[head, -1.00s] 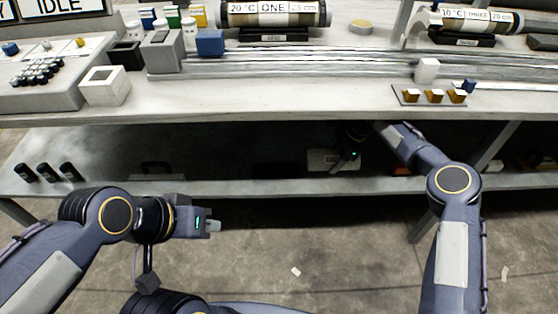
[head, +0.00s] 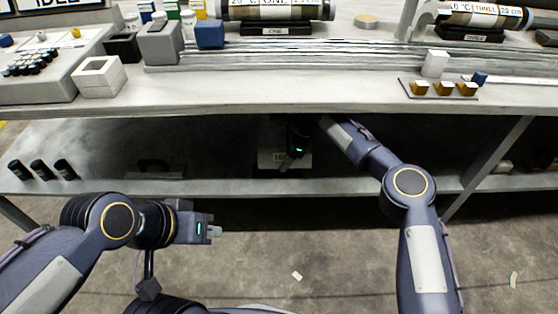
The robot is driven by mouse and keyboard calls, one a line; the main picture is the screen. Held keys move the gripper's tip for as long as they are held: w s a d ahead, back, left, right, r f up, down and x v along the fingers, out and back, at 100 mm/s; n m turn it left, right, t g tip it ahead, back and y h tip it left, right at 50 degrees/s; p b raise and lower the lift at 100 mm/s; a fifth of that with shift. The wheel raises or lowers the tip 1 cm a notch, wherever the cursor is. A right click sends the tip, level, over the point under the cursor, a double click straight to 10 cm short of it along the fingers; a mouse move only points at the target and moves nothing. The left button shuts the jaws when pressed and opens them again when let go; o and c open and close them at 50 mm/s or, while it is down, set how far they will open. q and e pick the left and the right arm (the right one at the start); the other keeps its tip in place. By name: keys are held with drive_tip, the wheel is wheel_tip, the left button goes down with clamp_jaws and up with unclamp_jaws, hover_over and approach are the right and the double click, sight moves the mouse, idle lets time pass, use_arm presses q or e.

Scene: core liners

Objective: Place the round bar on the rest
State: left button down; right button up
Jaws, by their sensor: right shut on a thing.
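Several long thin metal bars (head: 320,54) lie along the bench top; I cannot tell which is the round bar or pick out its rest for certain. My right gripper (head: 288,165) is under the bench top, over the lower shelf, well away from these bars. It is shut on what looks like a pale box with a dark label (head: 270,160); the grip itself is dark and partly hidden. My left gripper (head: 215,231) is in front of the lower shelf, pointing right, with nothing visible at its tips. Its finger gap cannot be made out.
Labelled cylinders ONE (head: 275,10) and THREE (head: 485,14) sit on black stands. A white block (head: 435,64), an orange-block tray (head: 440,90) and a white open box (head: 98,77) are near the bench front. The bench edge overhangs the shelf (head: 340,187). Black cylinders (head: 40,169) stand left.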

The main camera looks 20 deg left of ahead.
drive_tip(key=shift+s+a+f+b, duration=0.15)
drive_tip(key=shift+a+f+b, duration=0.2)
drive_tip(key=shift+a, duration=0.15)
drive_tip(key=shift+s+a+f+b, duration=0.2)
drive_tip(key=shift+a+f, duration=0.1)
drive_tip(key=shift+a, duration=0.2)
drive_tip(key=shift+f, duration=0.15)
drive_tip(key=o, duration=1.5)
drive_tip(key=shift+d+f, duration=0.1)
drive_tip(key=shift+c, duration=0.2)
